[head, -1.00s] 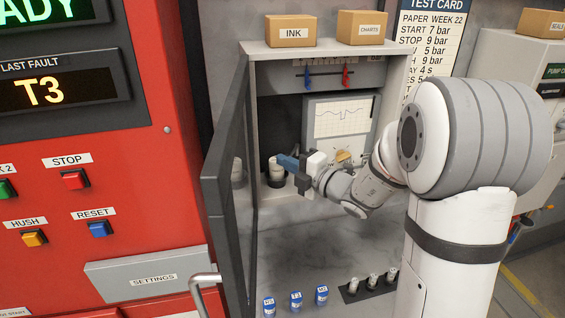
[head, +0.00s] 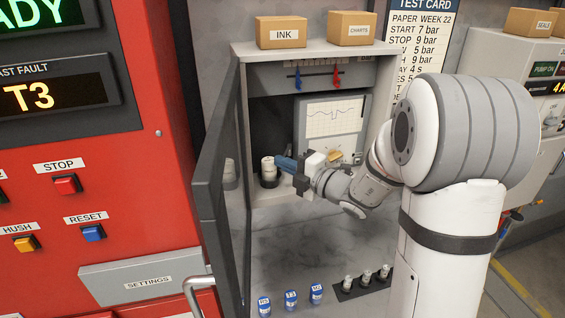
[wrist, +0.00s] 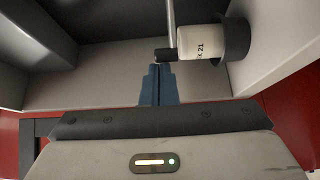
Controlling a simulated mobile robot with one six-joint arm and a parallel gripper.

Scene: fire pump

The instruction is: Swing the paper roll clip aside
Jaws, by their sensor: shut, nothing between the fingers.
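The white paper roll (head: 267,165) stands on a dark holder inside the open cabinet. In the wrist view the roll (wrist: 198,42), marked "21", lies beside a thin grey rod with a black end, which looks like the clip (wrist: 171,28).
The cabinet door (head: 222,190) stands open at left. A chart recorder (head: 333,125) is behind my arm. Red and blue levers are above. Blue-capped pots (head: 291,299) and a dark rack (head: 364,283) sit at the front. Cabinet walls are close around the gripper.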

